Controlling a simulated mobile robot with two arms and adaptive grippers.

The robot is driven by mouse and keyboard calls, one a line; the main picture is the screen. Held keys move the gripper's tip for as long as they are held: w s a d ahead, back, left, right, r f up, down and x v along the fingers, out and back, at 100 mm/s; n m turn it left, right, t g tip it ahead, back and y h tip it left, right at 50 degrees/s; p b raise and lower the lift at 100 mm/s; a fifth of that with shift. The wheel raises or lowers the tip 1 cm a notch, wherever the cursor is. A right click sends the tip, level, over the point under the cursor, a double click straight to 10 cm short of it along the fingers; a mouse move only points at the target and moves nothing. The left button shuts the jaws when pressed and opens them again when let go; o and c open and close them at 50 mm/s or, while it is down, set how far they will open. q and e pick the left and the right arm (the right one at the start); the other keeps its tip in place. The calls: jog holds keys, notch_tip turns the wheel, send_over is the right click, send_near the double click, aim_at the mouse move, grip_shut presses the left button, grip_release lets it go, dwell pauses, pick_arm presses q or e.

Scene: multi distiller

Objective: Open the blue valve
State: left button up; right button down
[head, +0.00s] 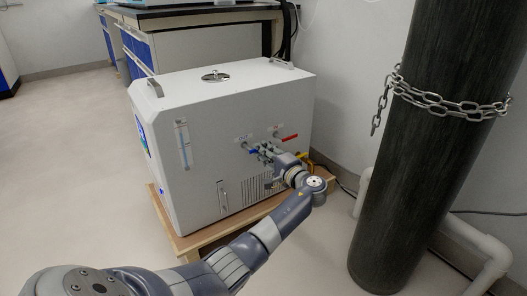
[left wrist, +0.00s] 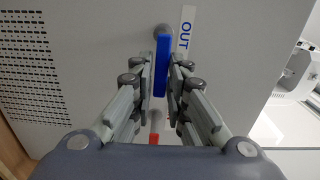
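The blue valve handle (left wrist: 162,68) sits on the front panel of a grey-white box-shaped machine, beside an "OUT" label (left wrist: 187,30). In the left wrist view it stands between the two fingers of my left gripper (left wrist: 161,75). The fingers are apart, one on each side of the handle, with narrow gaps; firm contact does not show. In the head view my left gripper (head: 263,152) is at the machine's front, partly covering the valve area, and a bit of blue handle (head: 253,151) shows at its tip. My right gripper is in neither view.
A red valve handle (head: 289,136) is on the same panel, right of the blue one. The machine (head: 215,90) stands on a wooden base (head: 188,243). A dark chained cylinder (head: 425,150) stands to the right. Open floor (head: 70,160) lies to the left.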

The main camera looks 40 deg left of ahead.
pick_arm(q)
jog(key=shift+o, duration=0.8)
jog(key=shift+d, duration=0.15)
jog(key=v, duration=1.1)
jog(key=shift+s+d, duration=0.2)
jog(key=shift+d, duration=0.15)
